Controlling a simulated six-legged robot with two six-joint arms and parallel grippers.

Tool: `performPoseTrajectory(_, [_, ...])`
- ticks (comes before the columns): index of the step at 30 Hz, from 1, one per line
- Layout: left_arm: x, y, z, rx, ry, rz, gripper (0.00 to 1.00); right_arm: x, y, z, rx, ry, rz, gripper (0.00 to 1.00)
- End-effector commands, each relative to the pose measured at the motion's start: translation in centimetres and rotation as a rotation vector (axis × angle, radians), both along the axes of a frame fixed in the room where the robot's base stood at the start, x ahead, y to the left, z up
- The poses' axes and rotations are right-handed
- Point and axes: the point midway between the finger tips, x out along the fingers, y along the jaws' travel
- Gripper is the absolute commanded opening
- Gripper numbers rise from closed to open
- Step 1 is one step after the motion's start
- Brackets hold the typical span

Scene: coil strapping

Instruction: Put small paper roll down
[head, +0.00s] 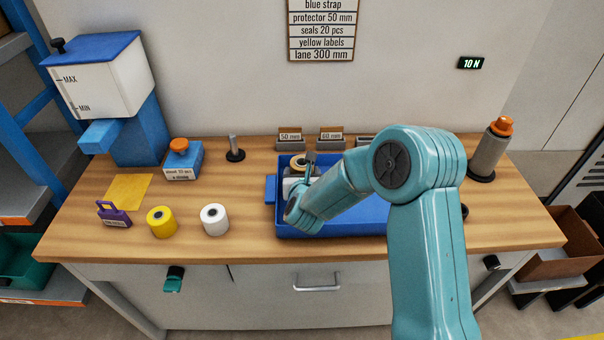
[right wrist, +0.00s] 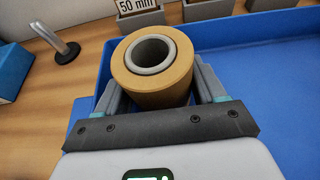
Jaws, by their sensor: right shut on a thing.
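The small paper roll (right wrist: 160,95) is tan with a grey core. In the right wrist view it stands upright between the two fingers of my right gripper (right wrist: 158,88), which is shut on it. In the head view the roll (head: 299,160) shows only in part, at the back left corner of the blue tray (head: 271,190). My right gripper (head: 300,172) is partly hidden there by my own arm. I cannot tell whether the roll touches the tray floor. My left gripper is not in view.
A white roll (head: 214,219) and a yellow roll (head: 161,222) stand left of the tray. A short post (head: 234,150) stands behind them. Labelled holders (head: 290,140) line the tray's back edge. The tray's right part looks mostly free in the wrist view.

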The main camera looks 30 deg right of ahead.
Motion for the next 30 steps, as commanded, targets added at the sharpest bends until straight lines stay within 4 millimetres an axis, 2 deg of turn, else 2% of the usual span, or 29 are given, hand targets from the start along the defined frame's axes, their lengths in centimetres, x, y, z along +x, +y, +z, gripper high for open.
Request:
performPoseTrajectory(7, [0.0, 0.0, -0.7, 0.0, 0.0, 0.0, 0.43, 0.0, 0.0, -0.3, -0.002, -0.001, 0.0, 0.0])
performPoseTrajectory(8, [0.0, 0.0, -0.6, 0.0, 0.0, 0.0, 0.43, 0.0, 0.0, -0.2, -0.001, 0.0, 0.0, 0.76])
performPoseTrajectory(9, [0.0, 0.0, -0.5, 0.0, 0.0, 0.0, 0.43, 0.0, 0.0, -0.2, -0.001, 0.0, 0.0, 0.89])
performPoseTrajectory(10, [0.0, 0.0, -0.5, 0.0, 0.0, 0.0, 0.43, 0.0, 0.0, -0.2, -0.001, 0.0, 0.0, 0.95])
performPoseTrajectory(22, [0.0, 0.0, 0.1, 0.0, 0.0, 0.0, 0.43, -0.2, 0.2, 0.3, 0.0, 0.0, 0.001, 0.95])
performPoseTrajectory(30, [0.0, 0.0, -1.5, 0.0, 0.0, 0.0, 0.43, -5.0, 3.2, 2.4, -0.001, -0.002, 0.004, 0.95])
